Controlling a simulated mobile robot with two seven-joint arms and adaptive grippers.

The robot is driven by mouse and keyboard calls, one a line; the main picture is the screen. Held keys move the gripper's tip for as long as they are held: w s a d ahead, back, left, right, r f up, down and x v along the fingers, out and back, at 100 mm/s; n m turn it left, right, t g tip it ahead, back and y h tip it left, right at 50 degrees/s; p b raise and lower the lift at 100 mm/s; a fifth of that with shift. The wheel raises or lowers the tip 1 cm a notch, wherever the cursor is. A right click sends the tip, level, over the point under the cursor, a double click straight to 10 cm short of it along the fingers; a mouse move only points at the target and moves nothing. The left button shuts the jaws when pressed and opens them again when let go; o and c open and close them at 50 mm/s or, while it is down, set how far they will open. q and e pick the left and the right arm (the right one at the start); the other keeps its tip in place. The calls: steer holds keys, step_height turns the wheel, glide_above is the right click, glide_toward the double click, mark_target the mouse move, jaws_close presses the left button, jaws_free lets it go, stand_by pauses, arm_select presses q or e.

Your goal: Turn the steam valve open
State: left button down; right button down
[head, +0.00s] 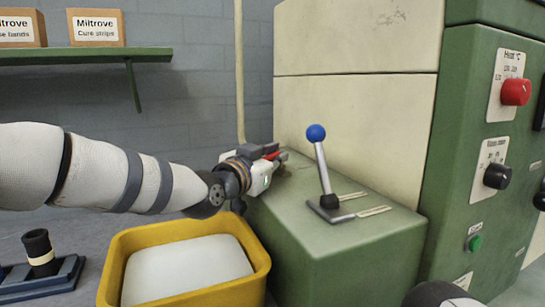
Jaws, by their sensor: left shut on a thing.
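My left gripper (277,156) reaches in from the left, at the back left edge of the green machine's top. It is shut on a red part (271,155), which looks like the handle of the steam valve. The fingers hide most of this part, so its angle cannot be made out. A pale upright pipe (240,70) runs down the wall to just behind the gripper. My right gripper does not show.
A lever with a blue knob (316,132) stands on the green housing (330,230) right of the gripper. A yellow bin (118,262) with white content sits below my left arm. A green panel (463,130) with knobs is at right. A shelf (85,56) holds boxes.

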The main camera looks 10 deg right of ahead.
arm_select(q)
steer(key=c, duration=1.6)
jaws_free()
steer(key=shift+a, duration=0.1)
steer(key=v, duration=1.2)
